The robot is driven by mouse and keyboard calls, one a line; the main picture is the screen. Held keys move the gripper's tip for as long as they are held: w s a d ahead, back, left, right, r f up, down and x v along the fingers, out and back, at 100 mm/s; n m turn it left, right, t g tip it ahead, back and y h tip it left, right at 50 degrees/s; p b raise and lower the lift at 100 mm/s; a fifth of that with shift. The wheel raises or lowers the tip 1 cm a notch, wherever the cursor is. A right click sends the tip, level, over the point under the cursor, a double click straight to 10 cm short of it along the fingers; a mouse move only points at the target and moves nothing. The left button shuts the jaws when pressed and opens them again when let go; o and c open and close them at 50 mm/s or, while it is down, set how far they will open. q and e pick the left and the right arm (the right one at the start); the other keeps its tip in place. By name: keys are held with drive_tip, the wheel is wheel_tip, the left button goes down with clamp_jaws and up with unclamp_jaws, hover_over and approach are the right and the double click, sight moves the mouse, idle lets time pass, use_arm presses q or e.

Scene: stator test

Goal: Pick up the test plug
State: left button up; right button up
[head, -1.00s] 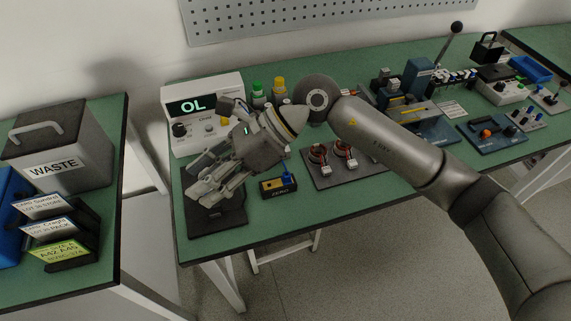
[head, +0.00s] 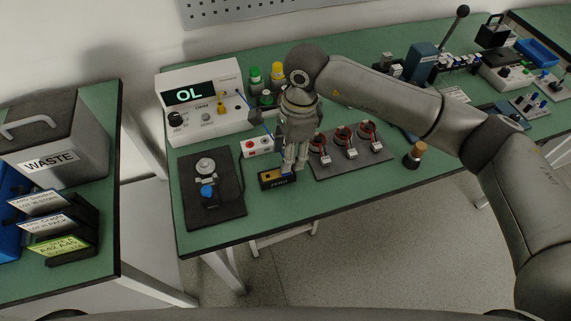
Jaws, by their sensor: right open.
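My right gripper (head: 289,167) points down, open, over the small black block with a yellow top, marked ZERO (head: 268,181). A blue plug (head: 287,175), which looks like the test plug, stands at the right end of this block. It shows only as a bit of blue at the fingertips, and the fingers hide most of it. I cannot tell whether the fingers touch it. A thin blue lead (head: 252,112) runs from the meter and passes behind my gripper. My left gripper is not in view.
The meter (head: 205,101) reading OL stands behind. A white box with coloured sockets (head: 257,147) is close left of the gripper. A dark pad (head: 228,212) with a fixture lies left. A grey plate (head: 378,157) with several stators is right. The table's front strip is clear.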

drive_tip(key=f, duration=0.1)
drive_tip(key=f+p, duration=0.1)
drive_tip(key=f, duration=0.1)
drive_tip(key=shift+s+a+f, duration=0.2)
drive_tip(key=shift+a+f, duration=0.15)
drive_tip(key=shift+f, duration=0.4)
drive_tip(key=shift+c, duration=0.3)
drive_tip(key=c, duration=0.8)
drive_tip(key=shift+r, duration=0.1)
drive_tip(key=shift+w+r, duration=0.1)
drive_tip(key=shift+r, duration=0.4)
drive_tip(key=s+r+b, duration=0.1)
drive_tip(key=s+r, duration=0.3)
drive_tip(key=s+r+b, duration=0.2)
drive_tip(key=s+r, duration=0.2)
drive_tip(key=s, duration=0.1)
drive_tip(key=s+r+b, duration=0.1)
drive_tip(key=s+r, duration=0.3)
drive_tip(key=s, duration=0.1)
drive_tip(key=shift+a, duration=0.15)
